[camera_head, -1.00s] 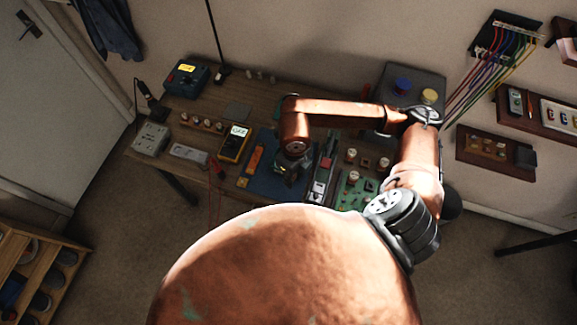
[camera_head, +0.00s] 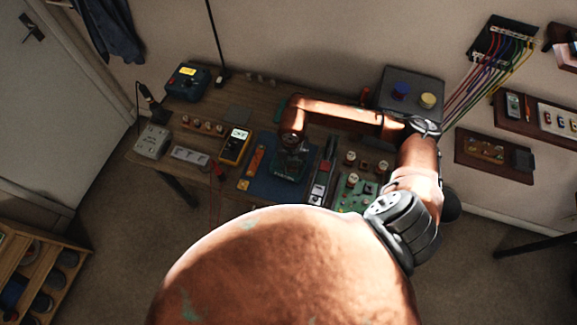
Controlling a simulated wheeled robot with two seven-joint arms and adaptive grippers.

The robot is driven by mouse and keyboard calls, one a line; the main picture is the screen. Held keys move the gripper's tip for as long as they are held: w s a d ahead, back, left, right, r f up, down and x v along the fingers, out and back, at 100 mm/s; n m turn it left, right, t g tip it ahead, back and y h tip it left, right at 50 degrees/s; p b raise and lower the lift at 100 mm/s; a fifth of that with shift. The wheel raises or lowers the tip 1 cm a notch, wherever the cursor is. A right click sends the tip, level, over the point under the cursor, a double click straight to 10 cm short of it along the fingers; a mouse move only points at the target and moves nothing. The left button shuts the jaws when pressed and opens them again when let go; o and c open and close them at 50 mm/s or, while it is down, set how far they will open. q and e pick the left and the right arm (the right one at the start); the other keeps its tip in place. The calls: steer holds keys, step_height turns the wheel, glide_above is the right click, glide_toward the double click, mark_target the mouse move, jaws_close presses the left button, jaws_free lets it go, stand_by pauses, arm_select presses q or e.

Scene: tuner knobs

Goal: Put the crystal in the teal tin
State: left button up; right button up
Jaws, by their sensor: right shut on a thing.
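My right gripper (camera_head: 291,149) hangs at the end of the copper arm over the workbench, above the back part of the blue mat (camera_head: 262,187). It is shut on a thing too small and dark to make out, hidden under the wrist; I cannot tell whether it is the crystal. A dark teal, squarish object (camera_head: 287,168) shows on the mat just below the gripper; it may be the teal tin, but its opening is unclear. I cannot pick out the crystal elsewhere. My left gripper is not in view.
A yellow multimeter (camera_head: 235,147) and an orange strip (camera_head: 256,160) lie left of the gripper. A dark long device (camera_head: 323,174) and a green circuit board (camera_head: 354,192) with knobs lie right. A grey panel (camera_head: 411,92) with blue and yellow knobs stands behind.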

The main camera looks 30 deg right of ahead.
steer(key=w+f, duration=0.1)
steer(key=f, duration=0.1)
steer(key=w+d+f, duration=0.1)
steer(key=w+f, duration=0.2)
steer(key=shift+w+d+f, duration=0.2)
steer(key=shift+w+f, duration=0.1)
steer(key=shift+f, duration=0.1)
steer(key=shift+f+p, duration=0.35)
steer(key=shift+f, duration=1.3)
steer(key=shift+f, duration=0.1)
steer(key=o, duration=1)
steer(key=shift+o, duration=0.2)
step_height(320, 180, up, 12)
steer(key=b, duration=0.1)
